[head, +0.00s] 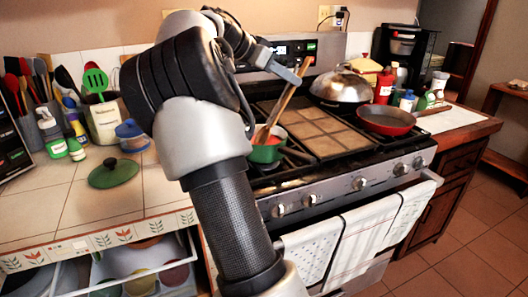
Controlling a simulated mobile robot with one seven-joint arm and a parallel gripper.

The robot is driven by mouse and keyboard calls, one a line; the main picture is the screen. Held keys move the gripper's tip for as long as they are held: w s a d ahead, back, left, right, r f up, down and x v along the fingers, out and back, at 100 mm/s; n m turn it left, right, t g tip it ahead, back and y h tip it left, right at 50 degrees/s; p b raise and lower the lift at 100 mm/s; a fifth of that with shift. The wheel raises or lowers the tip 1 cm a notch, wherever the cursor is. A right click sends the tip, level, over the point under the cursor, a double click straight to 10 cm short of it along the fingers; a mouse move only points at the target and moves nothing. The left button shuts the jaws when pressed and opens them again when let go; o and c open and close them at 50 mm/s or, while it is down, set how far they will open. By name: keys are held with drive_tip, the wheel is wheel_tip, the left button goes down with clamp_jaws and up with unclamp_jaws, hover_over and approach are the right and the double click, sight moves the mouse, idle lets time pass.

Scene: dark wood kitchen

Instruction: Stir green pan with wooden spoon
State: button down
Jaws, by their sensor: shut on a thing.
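The green pan (266,154) stands on the left part of the stove, with something red-orange inside it. My arm hides its left side. The wooden spoon (281,107) is tilted, its upper end leaning right and its lower end down in the pan. My gripper (297,76) is above the pan, shut on the upper part of the spoon's handle. The spoon's lower tip is hidden inside the pan.
A green lid (114,173) lies on the tiled counter at left, near utensil holders and bottles. A red pan (385,121) and a domed silver lid (341,85) are on the stove's right side. A drawer (130,272) stands open below the counter.

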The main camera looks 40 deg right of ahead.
drive_tip(key=shift+r, duration=0.1)
idle(0.3)
drive_tip(key=shift+r+p, duration=3.1)
drive_tip(key=shift+r, duration=0.65)
wheel_tip(320, 180, up, 4)
drive_tip(key=p, duration=0.3)
